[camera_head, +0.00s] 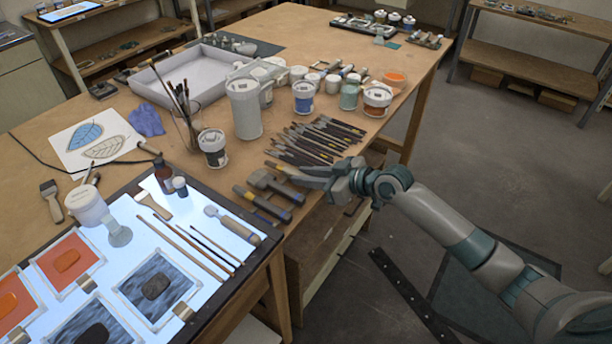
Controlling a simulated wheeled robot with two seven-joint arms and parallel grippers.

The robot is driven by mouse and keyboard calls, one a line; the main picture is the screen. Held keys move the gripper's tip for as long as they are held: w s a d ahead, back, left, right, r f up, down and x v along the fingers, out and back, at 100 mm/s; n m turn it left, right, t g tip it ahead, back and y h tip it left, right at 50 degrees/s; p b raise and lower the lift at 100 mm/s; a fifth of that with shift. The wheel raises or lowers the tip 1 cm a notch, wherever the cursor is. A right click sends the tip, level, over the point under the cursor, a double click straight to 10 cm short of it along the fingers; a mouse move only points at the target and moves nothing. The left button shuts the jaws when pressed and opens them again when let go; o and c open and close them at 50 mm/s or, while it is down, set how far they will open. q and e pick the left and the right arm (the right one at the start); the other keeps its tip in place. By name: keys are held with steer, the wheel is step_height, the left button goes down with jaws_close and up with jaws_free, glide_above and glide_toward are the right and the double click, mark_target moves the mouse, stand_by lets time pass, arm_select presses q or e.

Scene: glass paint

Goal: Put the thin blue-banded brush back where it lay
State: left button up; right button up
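My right gripper (300,177) reaches in from the right over the table's front edge. Its fingers point left, at the near end of a row of dark-handled brushes (318,138). I cannot tell whether the fingers are apart or closed, or whether a brush is between them. Several thin brushes (205,250) lie side by side on the lit panel (188,205) at the lower left. No blue band can be made out on any brush at this size, so I cannot tell which is the thin blue-banded one. My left gripper is not in view.
Wide flat brushes (264,202) lie just left of the gripper. A jar of upright brushes (188,122), a tall grey container (244,108) and paint pots (304,96) stand behind. A grey tray (180,85) lies farther back.

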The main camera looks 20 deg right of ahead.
steer(key=o, duration=0.3)
steer(key=shift+o, duration=0.2)
steer(key=shift+b+v, duration=0.35)
steer(key=shift+v, duration=0.45)
steer(key=b+v, duration=0.5)
steer(key=v, duration=1)
steer(key=shift+s+d+r, duration=0.2)
steer(key=shift+d, duration=0.1)
